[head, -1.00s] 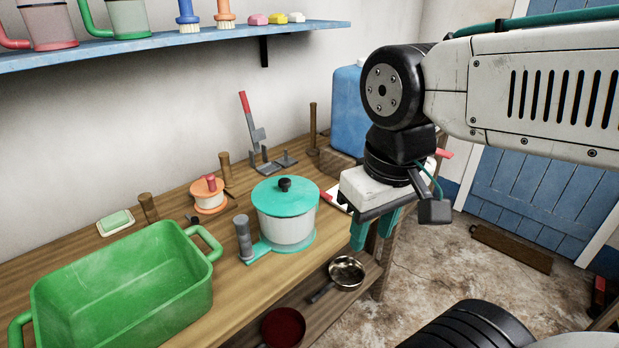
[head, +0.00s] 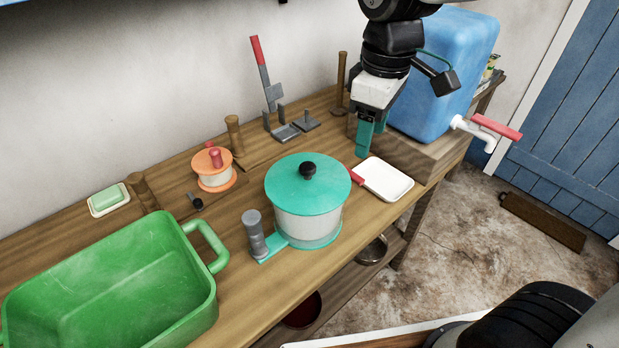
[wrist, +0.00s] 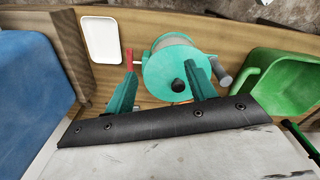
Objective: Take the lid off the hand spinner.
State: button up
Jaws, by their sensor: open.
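The hand spinner (head: 306,226) stands on the wooden bench, a white drum on a teal base with a grey crank handle (head: 255,236) at its front left. Its teal lid (head: 290,184) with a black knob (head: 308,169) sits on top; both also show in the wrist view, the lid (wrist: 160,72) and the knob (wrist: 178,85). My gripper (head: 369,138) is open and empty, above the bench behind and to the right of the spinner. In the wrist view its teal fingers (wrist: 163,80) are spread apart, with the lid and knob seen between them.
A green basin (head: 120,285) stands to the left and a small orange-lidded pot (head: 213,167) behind left. A blue water container (head: 440,75) with a tap stands behind my gripper. An upright red-handled lever (head: 262,70) stands at the back.

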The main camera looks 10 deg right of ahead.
aim_at(308, 166)
jog(key=w+a+f+n, duration=0.1)
jog(key=a, duration=0.2)
jog(key=w+a+f+n, duration=0.1)
jog(key=w+a+n, duration=0.1)
jog(key=a, duration=0.1)
jog(key=w+a+f+n, duration=0.2)
jog(key=a, duration=0.1)
jog(key=shift+a+f, duration=0.25)
jog(key=shift+f, duration=0.05)
notch_tip(308, 166, down, 7)
jog(key=shift+w+a+f, duration=0.1)
jog(key=shift+f, duration=0.05)
jog(key=c, duration=1.1)
jog(key=shift+o, duration=0.2)
